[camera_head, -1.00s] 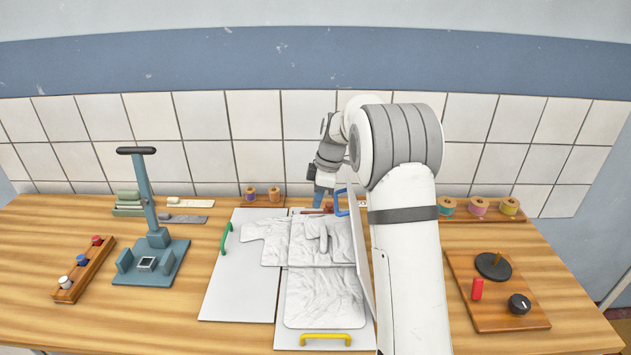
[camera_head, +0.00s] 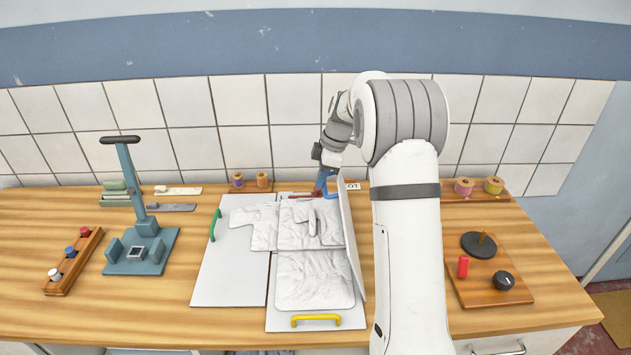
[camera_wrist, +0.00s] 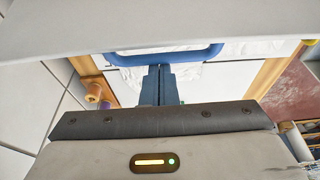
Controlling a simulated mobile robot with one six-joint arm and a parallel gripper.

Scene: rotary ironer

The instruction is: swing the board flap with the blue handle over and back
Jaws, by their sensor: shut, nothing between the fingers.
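The board flap (camera_head: 352,240) is a pale panel standing near upright at the right side of the white board (camera_head: 230,280). Its blue handle (camera_head: 331,190) is near the flap's far upper end and partly hidden by my gripper (camera_head: 321,189). In the wrist view the flap (camera_wrist: 150,28) spans the top, with the blue handle (camera_wrist: 165,56) below it. My gripper's fingers (camera_wrist: 160,72) are shut and empty, their tips at the handle's bar. I cannot tell whether they touch it. White cloth garment pieces (camera_head: 310,275) lie on the board left of the flap.
A green handle (camera_head: 215,226) and a yellow handle (camera_head: 316,319) are on the other board parts. A blue-grey press stand (camera_head: 140,250) is at left. A wooden block with knobs (camera_head: 490,270) is right of my arm. Thread spools (camera_head: 250,181) stand at the back.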

